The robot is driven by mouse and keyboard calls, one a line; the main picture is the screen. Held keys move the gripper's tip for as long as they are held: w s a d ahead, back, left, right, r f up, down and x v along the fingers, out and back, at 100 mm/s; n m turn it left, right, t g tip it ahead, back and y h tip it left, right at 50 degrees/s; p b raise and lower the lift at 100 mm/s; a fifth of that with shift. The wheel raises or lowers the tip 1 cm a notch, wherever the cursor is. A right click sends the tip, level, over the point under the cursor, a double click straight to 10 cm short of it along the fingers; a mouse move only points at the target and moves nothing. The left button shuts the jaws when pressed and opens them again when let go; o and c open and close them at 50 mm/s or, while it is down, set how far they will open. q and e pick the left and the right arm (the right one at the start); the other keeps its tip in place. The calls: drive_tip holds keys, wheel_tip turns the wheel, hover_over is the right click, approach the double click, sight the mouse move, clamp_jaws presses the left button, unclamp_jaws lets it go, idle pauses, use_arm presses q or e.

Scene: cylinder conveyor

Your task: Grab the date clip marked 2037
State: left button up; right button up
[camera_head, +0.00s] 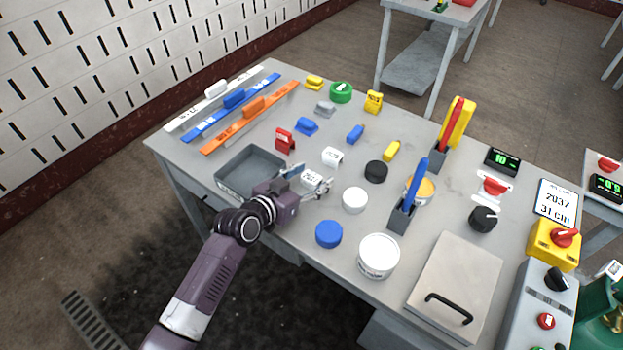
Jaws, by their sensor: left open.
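My left gripper (318,184) reaches in from the left over the table, beside the grey tray. A red clip (285,140) and a yellow clip (373,102) stand farther back. My right gripper is not in view.
A grey tray (232,162) lies left of the gripper. White (354,200), blue (329,234) and black (376,172) round pieces stand to the right. A handled lid (455,285) lies at the front right.

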use_arm(q)
drive_tip(key=shift+c, duration=0.6)
drive_tip(key=c, duration=0.9)
